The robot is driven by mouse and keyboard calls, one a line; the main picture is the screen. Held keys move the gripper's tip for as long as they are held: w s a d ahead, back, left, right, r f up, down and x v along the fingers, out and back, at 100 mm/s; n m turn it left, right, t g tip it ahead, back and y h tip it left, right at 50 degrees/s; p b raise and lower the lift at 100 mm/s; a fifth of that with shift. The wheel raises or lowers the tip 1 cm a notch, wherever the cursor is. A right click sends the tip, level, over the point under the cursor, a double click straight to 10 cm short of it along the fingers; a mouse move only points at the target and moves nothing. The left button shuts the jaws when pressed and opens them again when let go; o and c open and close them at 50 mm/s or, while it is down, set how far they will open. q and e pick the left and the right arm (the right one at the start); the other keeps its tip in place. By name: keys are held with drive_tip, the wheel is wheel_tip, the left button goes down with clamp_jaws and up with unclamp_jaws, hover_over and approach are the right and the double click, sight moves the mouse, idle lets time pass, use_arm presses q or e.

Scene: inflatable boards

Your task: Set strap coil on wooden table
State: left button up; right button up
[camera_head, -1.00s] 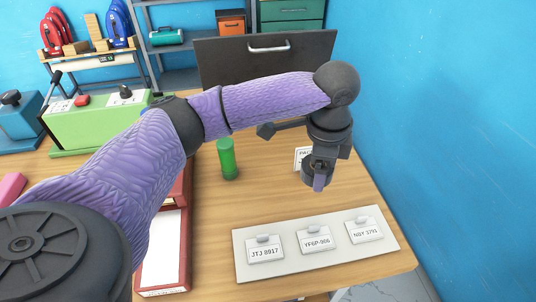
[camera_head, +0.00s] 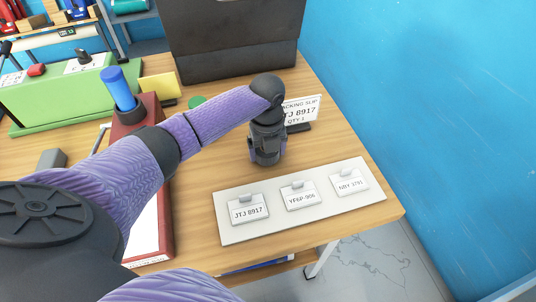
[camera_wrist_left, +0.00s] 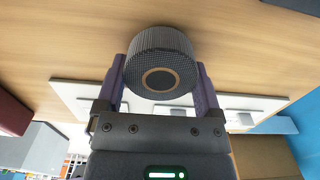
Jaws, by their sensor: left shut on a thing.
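My left gripper (camera_head: 265,150) points down over the wooden table (camera_head: 225,175), just behind the label board and in front of the packing slip. In the left wrist view, its two purple fingers (camera_wrist_left: 160,85) are closed on the sides of a dark grey, ribbed strap coil (camera_wrist_left: 160,45) with a tan ring at its centre. The coil is close to the wood; I cannot tell whether it touches. In the head view the coil is hard to separate from the dark gripper. My right gripper is not in view.
A pale board (camera_head: 300,222) with three label cards lies in front. A packing slip sign (camera_head: 301,110) stands behind the gripper. A dark case (camera_head: 238,40) stands at the back.

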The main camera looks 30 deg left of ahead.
use_arm(q)
drive_tip(key=shift+f, duration=0.6)
drive_tip(key=shift+r, duration=0.15)
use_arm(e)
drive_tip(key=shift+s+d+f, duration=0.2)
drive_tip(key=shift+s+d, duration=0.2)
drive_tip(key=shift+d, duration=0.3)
use_arm(q)
drive_tip(key=o, duration=1.1)
wheel_tip(320, 180, up, 11)
drive_tip(key=p, duration=0.4)
drive_tip(key=shift+w+r+p, duration=0.1)
drive_tip(key=shift+r+p, duration=0.05)
drive_tip(key=shift+p, duration=0.2)
drive_tip(key=shift+r, duration=0.4)
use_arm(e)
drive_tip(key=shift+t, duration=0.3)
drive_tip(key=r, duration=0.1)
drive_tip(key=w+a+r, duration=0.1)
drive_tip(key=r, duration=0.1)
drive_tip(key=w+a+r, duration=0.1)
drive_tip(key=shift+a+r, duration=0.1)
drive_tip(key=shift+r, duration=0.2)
